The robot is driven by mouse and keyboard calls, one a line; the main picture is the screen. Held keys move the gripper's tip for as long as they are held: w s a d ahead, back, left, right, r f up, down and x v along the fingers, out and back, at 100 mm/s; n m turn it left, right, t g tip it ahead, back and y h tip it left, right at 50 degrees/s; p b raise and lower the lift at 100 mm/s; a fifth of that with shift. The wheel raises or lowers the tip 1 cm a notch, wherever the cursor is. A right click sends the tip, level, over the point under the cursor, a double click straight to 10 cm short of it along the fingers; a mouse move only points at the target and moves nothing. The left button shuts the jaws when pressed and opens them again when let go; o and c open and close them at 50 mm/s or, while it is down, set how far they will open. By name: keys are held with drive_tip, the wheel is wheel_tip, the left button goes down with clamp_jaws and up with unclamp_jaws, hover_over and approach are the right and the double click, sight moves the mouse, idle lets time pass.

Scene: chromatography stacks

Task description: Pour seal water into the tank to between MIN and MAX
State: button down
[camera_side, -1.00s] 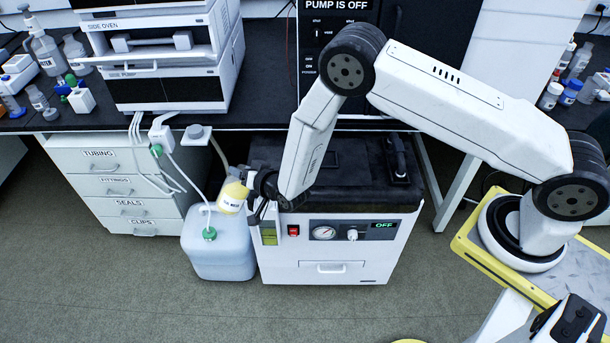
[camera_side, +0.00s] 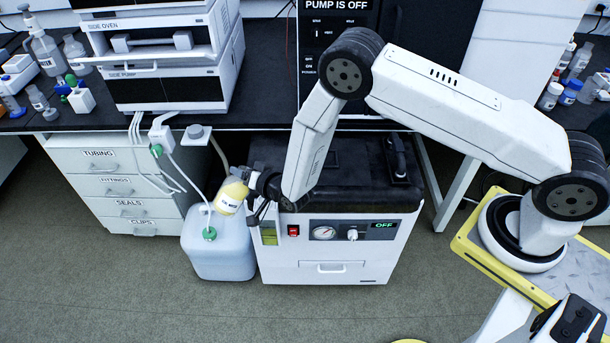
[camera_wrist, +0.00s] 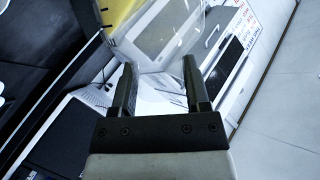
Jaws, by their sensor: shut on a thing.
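My gripper (camera_side: 252,196) is shut on a bottle (camera_side: 230,198) with pale yellow contents and a white label. The bottle is held tilted at the front left of the white pump cabinet (camera_side: 330,271), over the side of a translucent jug. In the wrist view, my gripper's fingers (camera_wrist: 160,84) stand either side of the clear bottle (camera_wrist: 165,35), with yellow at its upper left. A small yellow-green window (camera_side: 269,237) shows on the cabinet front. Its MIN and MAX marks are too small to read. The tank's filling opening and any liquid stream cannot be made out.
The jug (camera_side: 222,264) with a green cap and tubing stands on the floor left of the cabinet. White drawers (camera_side: 122,187) are behind it. A black bench (camera_side: 262,112) with stacked instruments (camera_side: 165,60) runs above. The floor in front is clear.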

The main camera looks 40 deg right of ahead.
drive_tip(key=shift+f+m, duration=0.25)
drive_tip(key=shift+m, duration=0.15)
drive_tip(key=shift+d+f, duration=0.1)
idle(0.4)
drive_tip(key=shift+f+m+t+y, duration=0.25)
drive_tip(key=shift+m+t+y, duration=0.05)
drive_tip(key=shift+m, duration=0.1)
drive_tip(key=shift+d+f, duration=0.1)
drive_tip(key=shift+f+m, duration=0.3)
drive_tip(key=shift+m, duration=0.2)
drive_tip(key=shift+d+f, duration=0.1)
idle(0.5)
drive_tip(key=shift+f+m+t+y, duration=0.3)
drive_tip(key=shift+f+m+t, duration=0.1)
